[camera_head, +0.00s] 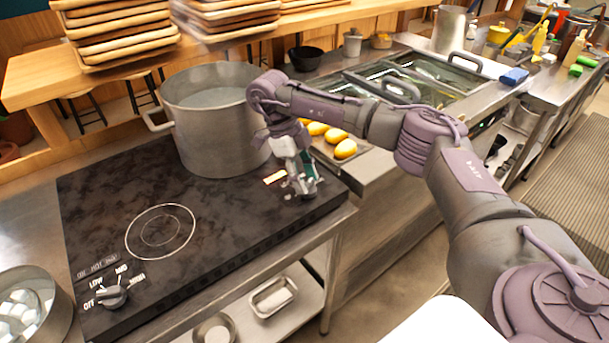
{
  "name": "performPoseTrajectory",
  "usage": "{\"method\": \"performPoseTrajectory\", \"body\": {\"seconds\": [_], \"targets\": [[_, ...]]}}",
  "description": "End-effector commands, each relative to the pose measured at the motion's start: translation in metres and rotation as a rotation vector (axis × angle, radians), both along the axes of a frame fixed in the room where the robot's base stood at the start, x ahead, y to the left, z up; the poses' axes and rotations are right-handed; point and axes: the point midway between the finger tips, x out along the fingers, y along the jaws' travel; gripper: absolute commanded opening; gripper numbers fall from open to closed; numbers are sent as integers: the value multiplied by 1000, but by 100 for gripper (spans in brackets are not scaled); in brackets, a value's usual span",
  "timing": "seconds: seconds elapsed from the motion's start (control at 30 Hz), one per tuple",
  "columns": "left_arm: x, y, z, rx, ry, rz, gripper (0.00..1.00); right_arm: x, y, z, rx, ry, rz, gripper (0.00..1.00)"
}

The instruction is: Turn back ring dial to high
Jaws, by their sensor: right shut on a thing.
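The black cooktop (95,215) lies on a steel counter. A large steel pot (215,135) stands on its far part and hides the back ring. My right gripper (300,184) reaches down to the cooktop's right end, beside the pot, and is shut on the back ring dial. The gripper covers that dial, so its setting cannot be read. My left gripper is not in view.
The front ring (160,230) is bare. A second dial (113,296), marked OFF, LOW, MID and HIGH, sits near left. A pan of white pieces (25,310) stands at the lower left. Yellow items (345,149) lie on a tray behind my right gripper.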

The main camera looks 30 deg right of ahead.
Motion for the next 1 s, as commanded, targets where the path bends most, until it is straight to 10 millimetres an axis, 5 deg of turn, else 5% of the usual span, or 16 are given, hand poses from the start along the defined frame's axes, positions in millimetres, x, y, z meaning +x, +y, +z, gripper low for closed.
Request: {"method": "performPoseTrajectory", "body": {"seconds": [0.6, 0.63, 0.7, 0.77, 1.0], "targets": [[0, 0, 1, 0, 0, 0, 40, 1, -1, 1, -1, -5, -43, 9], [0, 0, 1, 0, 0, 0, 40, 1, -1, 1, -1, -5, -43, 47], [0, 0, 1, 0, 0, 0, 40, 1, -1, 1, -1, -4, -43, 58], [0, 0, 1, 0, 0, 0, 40, 1, -1, 1, 0, -3, -43, 68], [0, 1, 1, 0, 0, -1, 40, 1, -1, 0, 0, -1, -41, 69]]}}
